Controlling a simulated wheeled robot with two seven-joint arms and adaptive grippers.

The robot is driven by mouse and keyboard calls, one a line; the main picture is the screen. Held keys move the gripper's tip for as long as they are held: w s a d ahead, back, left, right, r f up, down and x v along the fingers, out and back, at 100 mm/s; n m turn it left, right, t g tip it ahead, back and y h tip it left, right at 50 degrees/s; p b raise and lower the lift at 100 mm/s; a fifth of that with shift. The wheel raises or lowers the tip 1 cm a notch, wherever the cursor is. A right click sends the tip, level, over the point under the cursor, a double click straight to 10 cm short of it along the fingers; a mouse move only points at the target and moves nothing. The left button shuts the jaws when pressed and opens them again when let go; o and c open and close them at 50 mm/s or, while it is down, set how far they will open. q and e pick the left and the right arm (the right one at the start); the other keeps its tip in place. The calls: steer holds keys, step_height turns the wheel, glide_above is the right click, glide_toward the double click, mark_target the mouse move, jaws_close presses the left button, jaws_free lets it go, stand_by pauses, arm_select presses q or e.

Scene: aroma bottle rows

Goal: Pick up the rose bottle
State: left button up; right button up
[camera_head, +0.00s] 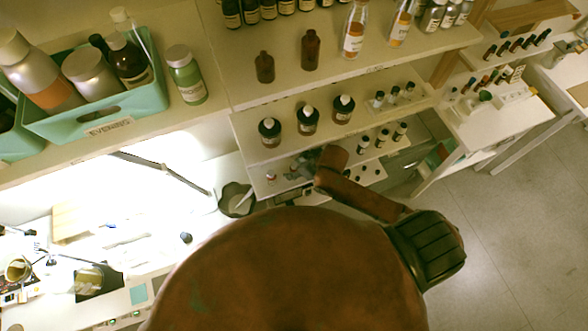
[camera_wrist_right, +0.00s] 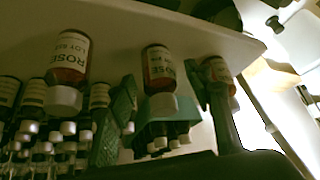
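In the right wrist view, three amber bottles with white caps stand in a row on a pale shelf, caps pointing down in the picture. The left one (camera_wrist_right: 70,60) and the middle one (camera_wrist_right: 158,69) show ROSE labels. The third bottle (camera_wrist_right: 218,70) is partly hidden by a finger. My right gripper (camera_wrist_right: 160,95) is open, with one finger on each side of the middle rose bottle and gaps showing. In the head view my right gripper (camera_head: 304,166) is small, at the lower shelf tier and partly hidden by my arm. My left gripper is not in view.
Three dark white-capped bottles (camera_head: 307,120) stand on the tier above the gripper. Small bottles (camera_head: 382,138) stand to its right. A teal crate (camera_head: 110,112) and a green bottle (camera_head: 186,75) are on the upper left shelf. A dark bowl (camera_head: 236,200) is at the gripper's left.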

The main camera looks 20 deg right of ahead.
mark_target(294, 164)
steer(key=c, duration=1.2)
steer(key=shift+r, duration=0.5)
step_height(294, 164, up, 2)
steer(key=shift+r+b, duration=0.1)
steer(key=shift+b, duration=0.5)
steer(key=shift+s+d+r+p, duration=0.1)
steer(key=shift+s+d+p, duration=0.1)
steer(key=shift+s+d, duration=1.85)
steer(key=shift+s+d+p, duration=0.2)
steer(key=shift+s+d, duration=0.8)
steer(key=shift+s, duration=2.15)
steer(key=shift+s+d+r+p, duration=0.1)
steer(key=shift+s+d+p, duration=0.1)
steer(key=shift+s+d, duration=1.85)
steer(key=shift+s+a, duration=0.55)
steer(key=shift+a, duration=0.15)
